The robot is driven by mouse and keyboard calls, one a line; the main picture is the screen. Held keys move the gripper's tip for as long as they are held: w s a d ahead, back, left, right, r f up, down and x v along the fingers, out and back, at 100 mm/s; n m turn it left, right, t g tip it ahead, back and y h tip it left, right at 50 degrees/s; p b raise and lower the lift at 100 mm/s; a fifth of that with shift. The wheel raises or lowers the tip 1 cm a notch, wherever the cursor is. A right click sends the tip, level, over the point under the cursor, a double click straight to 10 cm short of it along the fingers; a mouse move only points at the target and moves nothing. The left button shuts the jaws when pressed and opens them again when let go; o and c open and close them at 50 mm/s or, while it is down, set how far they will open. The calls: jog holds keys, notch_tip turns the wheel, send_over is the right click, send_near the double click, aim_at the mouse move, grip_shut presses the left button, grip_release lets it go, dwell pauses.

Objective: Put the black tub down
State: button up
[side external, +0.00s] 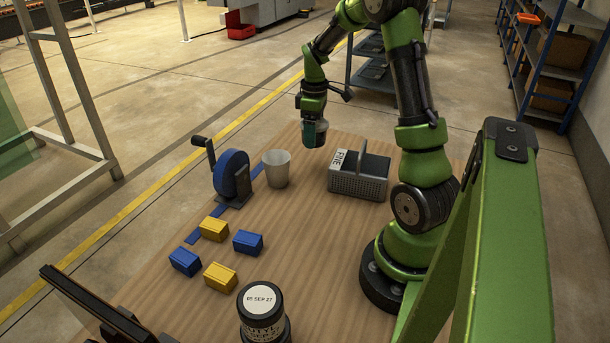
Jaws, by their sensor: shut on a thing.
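My gripper (314,119) points down at the far edge of the wooden table and is shut on a small dark tub (315,136), which looks black with a teal tint. The tub appears held above the tabletop, left of the grey basket and behind the white cup. The fingers are small here and partly merge with the tub. Another black tub (262,312), with a white lid label reading "05 SEP 27", stands at the near edge of the table; its lower part is cut off by the frame.
A white cup (277,170), a blue wheel with a crank (232,175) and a grey basket with a handle (358,184) stand on the table (310,240). Two blue blocks (248,242) and two yellow blocks (220,277) lie left of centre. The table's middle is bare.

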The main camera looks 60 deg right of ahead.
jog(key=f, duration=0.3)
jog(key=shift+w+d+f, duration=0.25)
jog(key=shift+f, duration=0.15)
send_over(291, 142)
jog(key=shift+s+f, duration=0.15)
jog(key=shift+f, duration=0.55)
jog(key=shift+d+f, duration=0.1)
jog(key=shift+f, duration=1.65)
jog(key=shift+f, duration=0.2)
